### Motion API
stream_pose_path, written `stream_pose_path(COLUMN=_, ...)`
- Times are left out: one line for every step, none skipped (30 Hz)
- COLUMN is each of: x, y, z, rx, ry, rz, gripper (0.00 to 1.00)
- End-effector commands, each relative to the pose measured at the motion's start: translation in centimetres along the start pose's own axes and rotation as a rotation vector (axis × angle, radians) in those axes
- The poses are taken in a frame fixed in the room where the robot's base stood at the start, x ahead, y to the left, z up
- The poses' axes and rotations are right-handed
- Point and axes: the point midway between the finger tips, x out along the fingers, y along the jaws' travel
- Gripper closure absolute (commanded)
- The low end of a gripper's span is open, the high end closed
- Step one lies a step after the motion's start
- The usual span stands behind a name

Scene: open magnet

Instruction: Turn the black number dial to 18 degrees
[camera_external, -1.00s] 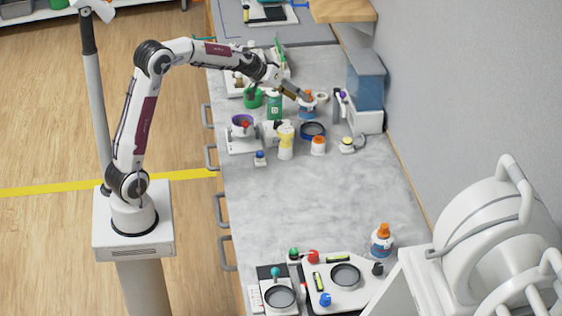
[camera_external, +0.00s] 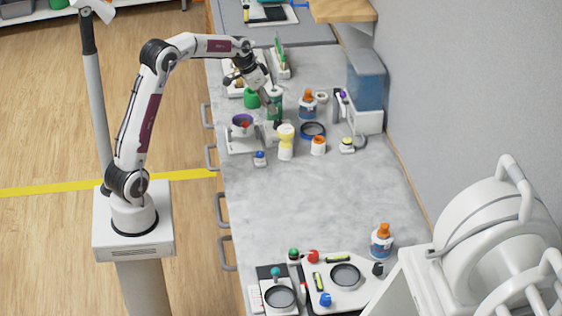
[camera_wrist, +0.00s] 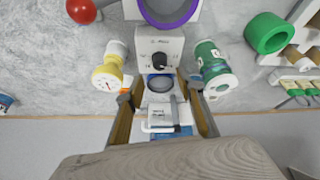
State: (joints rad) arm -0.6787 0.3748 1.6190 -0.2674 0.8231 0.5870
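The black number dial (camera_wrist: 159,60) sits on the face of a white box-shaped device (camera_wrist: 172,42) in the wrist view, with small marks around it too small to read. In the external view the device (camera_external: 267,133) stands on the counter, partly hidden by my arm and nearby bottles. My gripper (camera_wrist: 160,92) is open and empty, its two fingers spread to either side of the view below the dial. It appears apart from the dial. In the external view my gripper (camera_external: 271,103) points down near the green bottle, above the device.
A yellow-and-white bottle (camera_wrist: 108,68) and a green bottle (camera_wrist: 213,68) stand close on either side of the device. A purple-rimmed bowl (camera_wrist: 168,8) and a red ball (camera_wrist: 81,10) are beyond it. The counter's middle (camera_external: 320,200) is clear.

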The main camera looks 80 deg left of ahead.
Motion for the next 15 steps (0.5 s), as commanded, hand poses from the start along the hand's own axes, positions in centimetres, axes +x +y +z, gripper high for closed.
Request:
stream_pose_path(x=0.0, y=0.0, z=0.0, rx=0.0, ry=0.001, rz=0.0, gripper=0.63)
stream_pose_path(x=0.0, y=0.0, z=0.0, rx=0.0, ry=0.001, rz=0.0, gripper=0.63)
stream_pose_path(x=0.0, y=0.0, z=0.0, rx=-0.001, ry=0.001, rz=0.0, gripper=0.63)
stream_pose_path(x=0.1, y=0.0, z=0.0, rx=-0.001, ry=0.001, rz=0.0, gripper=0.63)
stream_pose_path(x=0.1, y=0.0, z=0.0, rx=-0.001, ry=0.001, rz=0.0, gripper=0.63)
stream_pose_path(x=0.3, y=0.0, z=0.0, rx=-0.001, ry=0.001, rz=0.0, gripper=0.63)
stream_pose_path(x=0.4, y=0.0, z=0.0, rx=-0.001, ry=0.001, rz=0.0, gripper=0.63)
stream_pose_path(x=0.5, y=0.0, z=0.0, rx=-0.001, ry=0.001, rz=0.0, gripper=0.63)
stream_pose_path(x=0.8, y=0.0, z=0.0, rx=-0.001, ry=0.001, rz=0.001, gripper=0.63)
stream_pose_path(x=0.9, y=0.0, z=0.0, rx=-0.001, ry=0.001, rz=0.001, gripper=0.63)
stream_pose_path(x=1.2, y=0.0, z=0.0, rx=-0.001, ry=0.0, rz=0.001, gripper=0.63)
stream_pose_path(x=1.5, y=0.1, z=0.0, rx=-0.001, ry=0.0, rz=0.001, gripper=0.63)
stream_pose_path(x=1.8, y=0.1, z=0.0, rx=-0.001, ry=0.0, rz=0.001, gripper=0.63)
stream_pose_path(x=2.1, y=0.0, z=0.0, rx=-0.001, ry=0.0, rz=0.001, gripper=0.63)
stream_pose_path(x=2.6, y=0.1, z=0.0, rx=-0.001, ry=0.0, rz=0.001, gripper=0.63)
